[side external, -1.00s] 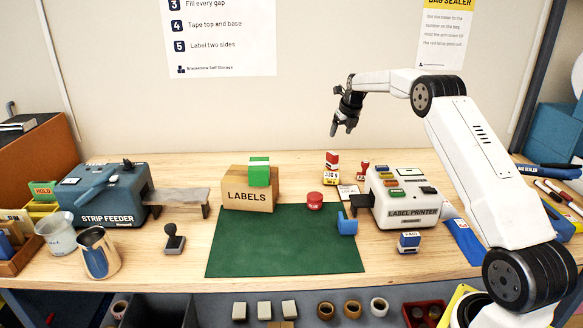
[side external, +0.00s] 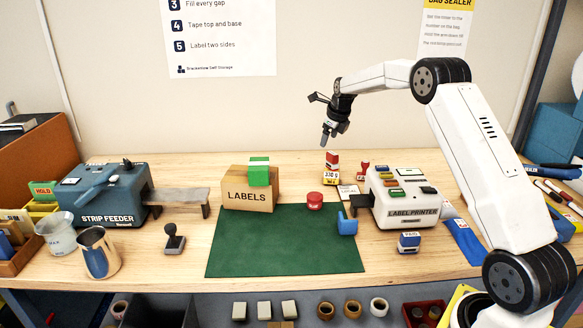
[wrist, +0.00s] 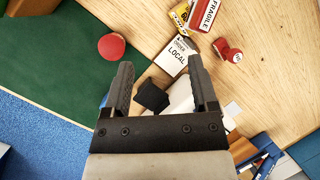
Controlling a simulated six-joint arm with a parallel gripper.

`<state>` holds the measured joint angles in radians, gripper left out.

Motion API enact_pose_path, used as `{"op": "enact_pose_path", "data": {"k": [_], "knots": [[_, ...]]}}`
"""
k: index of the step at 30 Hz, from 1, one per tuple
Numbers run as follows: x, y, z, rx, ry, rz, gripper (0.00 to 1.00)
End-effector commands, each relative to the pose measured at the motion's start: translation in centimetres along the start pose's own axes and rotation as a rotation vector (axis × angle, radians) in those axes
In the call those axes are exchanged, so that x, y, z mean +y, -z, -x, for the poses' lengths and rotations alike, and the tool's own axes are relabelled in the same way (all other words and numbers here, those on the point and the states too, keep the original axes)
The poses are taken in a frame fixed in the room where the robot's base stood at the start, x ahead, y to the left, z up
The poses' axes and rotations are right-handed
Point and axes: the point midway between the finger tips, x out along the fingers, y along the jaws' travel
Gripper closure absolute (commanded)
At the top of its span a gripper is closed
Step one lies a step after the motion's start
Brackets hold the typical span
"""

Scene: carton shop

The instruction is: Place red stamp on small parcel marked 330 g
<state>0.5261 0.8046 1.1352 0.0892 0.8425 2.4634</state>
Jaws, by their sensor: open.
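A small parcel marked 330 g (side external: 330,180) with a yellow label stands at the back of the table, right of centre. A red and white block lies on or against its top; it reads FRAGILE in the wrist view (wrist: 207,14), with a yellow edge of the parcel (wrist: 179,16) beside it. A small red stamp with a knob (side external: 363,171) stands just right of the parcel; it also shows in the wrist view (wrist: 228,50). My gripper (side external: 326,142) is open and empty, above the parcel in the side view. Its fingers (wrist: 160,75) frame a black part below.
A label printer (side external: 405,205) stands right of the parcel, with a LOCAL card (side external: 348,191) before it. A red round object (side external: 315,200) and blue block (side external: 347,223) are at the green mat (side external: 270,250). The mat's front is clear.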

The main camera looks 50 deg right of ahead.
Motion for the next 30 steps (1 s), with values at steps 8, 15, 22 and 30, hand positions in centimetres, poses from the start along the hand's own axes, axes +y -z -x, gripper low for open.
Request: {"op": "enact_pose_path", "data": {"k": [8,15,22,30], "knots": [[7.4,0.9,1.2,0.007,-0.034,0.524,0.25],[13.4,2.9,2.3,0.001,-0.062,0.981,0.25],[18.9,6.0,3.4,-0.015,-0.091,1.418,0.25],[24.8,10.9,4.8,-0.050,-0.121,1.937,0.25]]}}
